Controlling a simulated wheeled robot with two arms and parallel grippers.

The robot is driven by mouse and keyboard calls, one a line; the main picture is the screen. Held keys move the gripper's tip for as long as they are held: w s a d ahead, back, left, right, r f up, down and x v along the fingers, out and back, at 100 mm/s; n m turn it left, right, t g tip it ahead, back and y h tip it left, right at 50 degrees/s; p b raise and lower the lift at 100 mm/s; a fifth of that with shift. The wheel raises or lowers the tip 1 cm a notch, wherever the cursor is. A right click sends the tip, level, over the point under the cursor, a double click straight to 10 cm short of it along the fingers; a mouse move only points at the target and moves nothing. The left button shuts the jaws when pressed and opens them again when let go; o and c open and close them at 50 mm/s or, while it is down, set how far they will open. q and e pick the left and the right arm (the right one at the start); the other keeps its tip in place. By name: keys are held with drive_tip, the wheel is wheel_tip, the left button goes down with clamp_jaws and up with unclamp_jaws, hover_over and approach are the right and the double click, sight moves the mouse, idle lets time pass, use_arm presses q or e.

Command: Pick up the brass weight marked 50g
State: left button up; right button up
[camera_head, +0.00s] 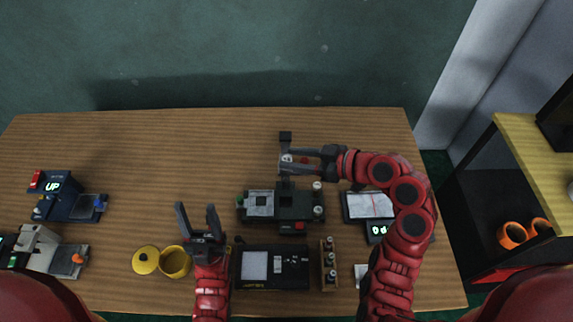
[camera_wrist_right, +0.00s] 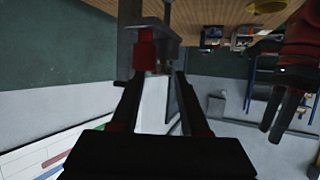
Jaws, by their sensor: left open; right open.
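I cannot make out a brass weight marked 50g in either view; no 50g marking is legible. A wooden rack (camera_head: 329,264) holds several small pale-topped cylinders, too small to identify. My right gripper (camera_head: 289,163) is open at the upright post behind the dark central device (camera_head: 297,205). In the right wrist view a grey part with a red block (camera_wrist_right: 146,50) lies beyond the right fingers; I cannot tell whether they touch it. My left gripper (camera_head: 196,207) is open and empty, pointing up the table between the yellow pot (camera_head: 176,263) and the central device.
A flat dark unit with a pale panel (camera_head: 255,266) lies in front of the central device. A unit with a lit display (camera_head: 377,231) is partly behind my right arm. The table's (camera_head: 130,150) back left is clear.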

drive_tip(key=p+x, duration=0.1)
drive_tip(key=x, duration=0.4)
drive_tip(key=shift+s+a+f, duration=0.1)
drive_tip(key=shift+a+f, duration=0.05)
drive_tip(key=shift+f, duration=0.05)
clamp_jaws()
